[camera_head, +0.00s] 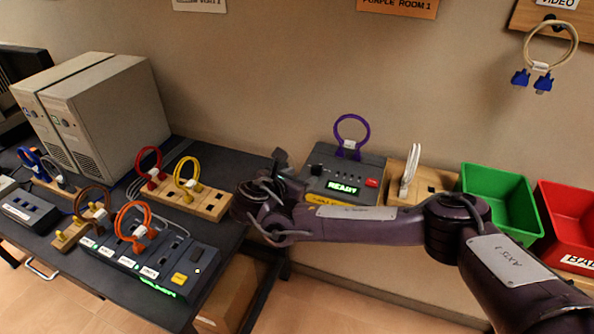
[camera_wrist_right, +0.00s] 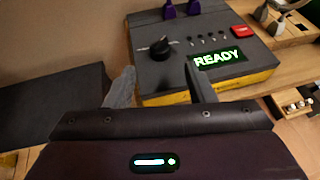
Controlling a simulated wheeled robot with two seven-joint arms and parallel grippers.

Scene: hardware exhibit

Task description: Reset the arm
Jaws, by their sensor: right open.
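My right arm (camera_head: 370,226) reaches in from the lower right of the head view, across the front of the bench. My right gripper (camera_head: 281,164) is at its far end, just left of a grey tester box (camera_head: 340,165) with a lit green READY display. In the right wrist view the two fingers of the gripper (camera_wrist_right: 160,84) are spread apart with nothing between them. The tester box (camera_wrist_right: 226,30) is beyond and to the right of them there. My left gripper is not in view.
A purple cable loop (camera_head: 353,130) stands on the tester box. Green (camera_head: 500,195) and red (camera_head: 565,215) bins stand at right. The dark left table (camera_head: 222,240) holds beige computer towers (camera_head: 100,110), wooden blocks with coloured cable loops (camera_head: 205,202) and a switch panel (camera_head: 150,262). A gap separates the tables.

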